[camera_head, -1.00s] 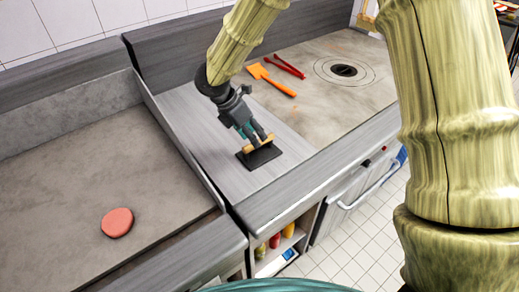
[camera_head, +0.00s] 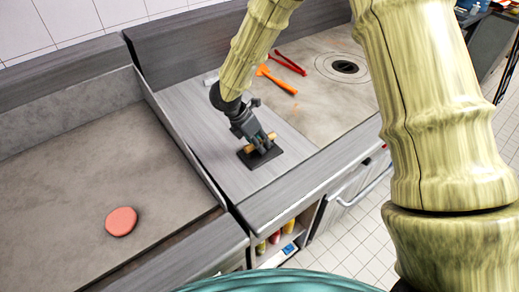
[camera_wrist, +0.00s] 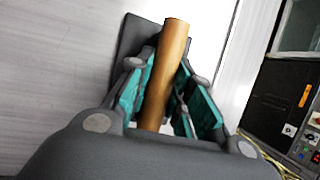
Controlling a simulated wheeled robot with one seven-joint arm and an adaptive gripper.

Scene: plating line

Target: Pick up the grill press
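The grill press is a flat dark plate (camera_head: 276,155) with a wooden, rod-shaped handle on top. It lies on the grey counter section in the middle of the head view. In the wrist view its handle (camera_wrist: 166,75) runs lengthwise between my fingers, with part of the dark plate (camera_wrist: 135,38) behind it. My gripper (camera_head: 260,145) is down at the press, its teal-padded fingers (camera_wrist: 160,75) on either side of the handle. The fingers look open, with a narrow gap beside the handle. The lower end of the handle is hidden by the gripper body.
A pink patty (camera_head: 121,221) lies on the griddle at left, behind a raised metal divider (camera_head: 180,140). An orange spatula (camera_head: 277,80) and red tongs (camera_head: 290,63) lie behind the press. Bottles (camera_head: 275,237) stand on a shelf below the counter.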

